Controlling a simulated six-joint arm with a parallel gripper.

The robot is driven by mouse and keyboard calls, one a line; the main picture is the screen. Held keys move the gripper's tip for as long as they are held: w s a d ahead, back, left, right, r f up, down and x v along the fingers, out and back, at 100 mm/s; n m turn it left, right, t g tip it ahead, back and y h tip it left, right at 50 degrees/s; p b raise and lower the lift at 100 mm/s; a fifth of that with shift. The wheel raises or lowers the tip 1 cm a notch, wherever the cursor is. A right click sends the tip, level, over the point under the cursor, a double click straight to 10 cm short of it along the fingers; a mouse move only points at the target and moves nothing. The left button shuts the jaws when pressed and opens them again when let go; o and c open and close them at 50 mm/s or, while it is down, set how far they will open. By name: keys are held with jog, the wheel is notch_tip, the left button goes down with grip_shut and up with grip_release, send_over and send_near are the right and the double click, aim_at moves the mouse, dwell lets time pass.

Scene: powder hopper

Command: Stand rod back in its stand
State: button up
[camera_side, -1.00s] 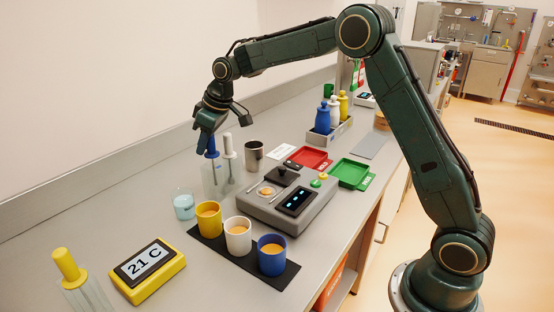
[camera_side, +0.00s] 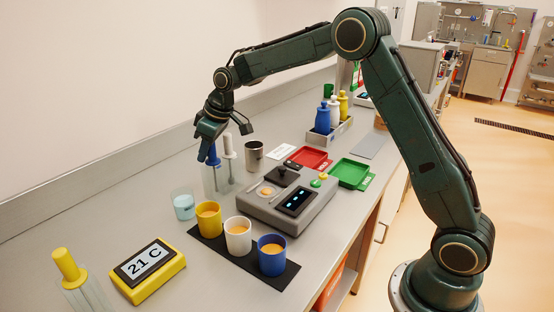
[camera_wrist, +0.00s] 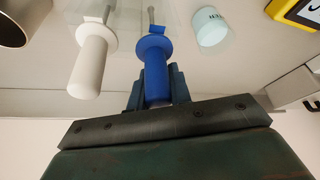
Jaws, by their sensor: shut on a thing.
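My gripper (camera_side: 210,143) is shut on the blue handle of a rod (camera_side: 213,156), and it points down over the bench. In the wrist view my gripper (camera_wrist: 154,92) grips the blue rod (camera_wrist: 154,62) below its round collar. A clear stand (camera_side: 221,182) is below the handle, with a white-handled rod (camera_side: 228,146) upright beside the blue one. The white rod (camera_wrist: 91,66) also shows left of the blue rod in the wrist view. The blue rod's thin stem reaches towards the clear stand; I cannot tell how deep its lower end sits.
A pale blue beaker (camera_side: 184,206) stands close by on the left. Yellow (camera_side: 208,222), white and blue cups stand on a dark mat in front. A grey scale (camera_side: 290,205) and a metal cup (camera_side: 254,157) are to the right. A yellow rod (camera_side: 67,266) stands front left.

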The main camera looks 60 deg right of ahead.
jog(key=shift+f, duration=0.1)
jog(key=o, duration=1.6)
jog(key=shift+c, duration=0.2)
notch_tip(320, 180, up, 8)
jog(key=shift+f, duration=0.2)
